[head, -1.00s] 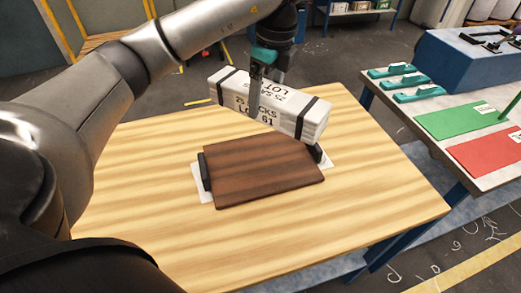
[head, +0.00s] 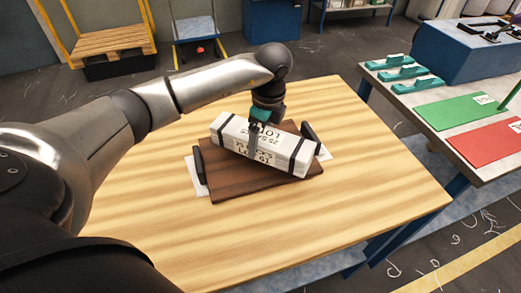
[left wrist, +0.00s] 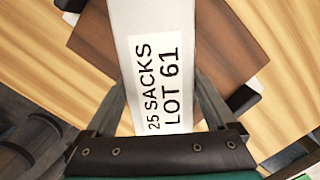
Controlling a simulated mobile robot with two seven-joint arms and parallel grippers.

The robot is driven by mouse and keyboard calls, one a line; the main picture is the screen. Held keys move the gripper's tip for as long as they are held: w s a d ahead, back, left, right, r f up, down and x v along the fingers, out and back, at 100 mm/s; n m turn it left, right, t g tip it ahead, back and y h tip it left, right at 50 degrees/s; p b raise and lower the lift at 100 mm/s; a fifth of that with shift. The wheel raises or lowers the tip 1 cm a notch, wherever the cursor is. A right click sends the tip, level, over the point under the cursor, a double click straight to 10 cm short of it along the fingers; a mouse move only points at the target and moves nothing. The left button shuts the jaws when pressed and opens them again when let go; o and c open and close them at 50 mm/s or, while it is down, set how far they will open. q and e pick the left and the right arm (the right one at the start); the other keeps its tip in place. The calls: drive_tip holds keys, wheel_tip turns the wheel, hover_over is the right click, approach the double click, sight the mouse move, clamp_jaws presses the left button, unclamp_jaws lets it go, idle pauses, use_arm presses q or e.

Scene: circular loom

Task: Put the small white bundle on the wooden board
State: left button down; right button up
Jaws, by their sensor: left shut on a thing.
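The small white bundle (head: 240,137) has two black straps and a label reading "25 SACKS LOT 61". It lies slantwise over the dark wooden board (head: 228,183), very low over it or touching; I cannot tell which. My left gripper (head: 255,140) is shut on the bundle around its middle, coming from above. In the left wrist view the bundle (left wrist: 155,25) runs between the fingers, with the board (left wrist: 225,45) beneath it. My right gripper is not in view.
Black end stops (head: 198,165) flank the board, with white sheet under it, on a light wooden table (head: 370,185). A side table at right holds teal clamps (head: 397,62), a green mat (head: 460,108) and a red mat (head: 490,143). The table's front is clear.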

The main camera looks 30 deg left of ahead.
sight(266, 136)
use_arm(q)
drive_tip(key=shift+f, duration=2.1)
drive_tip(key=shift+f+b, duration=0.1)
drive_tip(key=shift+b, duration=0.2)
unclamp_jaws()
drive_tip(key=r, duration=0.4)
drive_tip(key=d+r+p, duration=0.1)
drive_tip(key=r, duration=0.7)
drive_tip(key=shift+d, duration=0.3)
